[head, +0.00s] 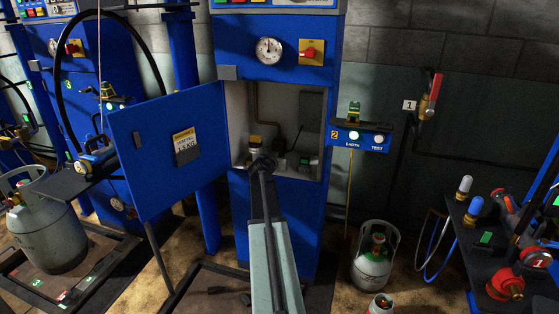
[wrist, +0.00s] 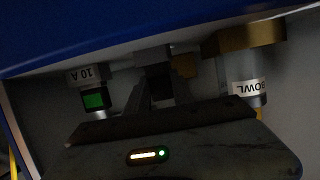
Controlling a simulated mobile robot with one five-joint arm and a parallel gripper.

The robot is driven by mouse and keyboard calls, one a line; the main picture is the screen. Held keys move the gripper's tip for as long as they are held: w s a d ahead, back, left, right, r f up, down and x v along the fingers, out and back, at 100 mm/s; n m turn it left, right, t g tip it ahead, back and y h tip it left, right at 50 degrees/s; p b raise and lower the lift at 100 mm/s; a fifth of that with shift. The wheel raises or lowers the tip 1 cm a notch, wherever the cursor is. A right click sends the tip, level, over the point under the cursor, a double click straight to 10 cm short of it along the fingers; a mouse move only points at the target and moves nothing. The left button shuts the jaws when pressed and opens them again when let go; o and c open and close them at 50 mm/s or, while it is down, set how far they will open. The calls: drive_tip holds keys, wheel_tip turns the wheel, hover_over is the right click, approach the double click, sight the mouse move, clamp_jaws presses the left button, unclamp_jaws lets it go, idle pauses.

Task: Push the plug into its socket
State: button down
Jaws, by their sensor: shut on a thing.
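My gripper (head: 263,162) reaches into the open blue cabinet in the head view, where my own arm hides its fingertips. In the wrist view my gripper (wrist: 160,88) is shut on a small dark block, which looks to be the plug (wrist: 160,90). A grey block (wrist: 153,54) lies just beyond the fingertips, perhaps the socket. It is too dark to tell whether the two touch or how deep the plug sits.
A part marked 10 A with a green face (wrist: 95,100) stands beside my gripper. A brass-topped bowl (wrist: 247,88) stands at its other side. The blue cabinet door (head: 168,150) stands open at left. A grey box (head: 311,110) hangs inside the cabinet.

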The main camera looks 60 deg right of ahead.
drive_tip(key=shift+f, duration=0.3)
drive_tip(key=c, duration=1)
unclamp_jaws()
drive_tip(key=p+v, duration=0.2)
drive_tip(key=v, duration=0.5)
drive_tip(key=shift+a+r, duration=0.2)
drive_tip(key=shift+a, duration=0.15)
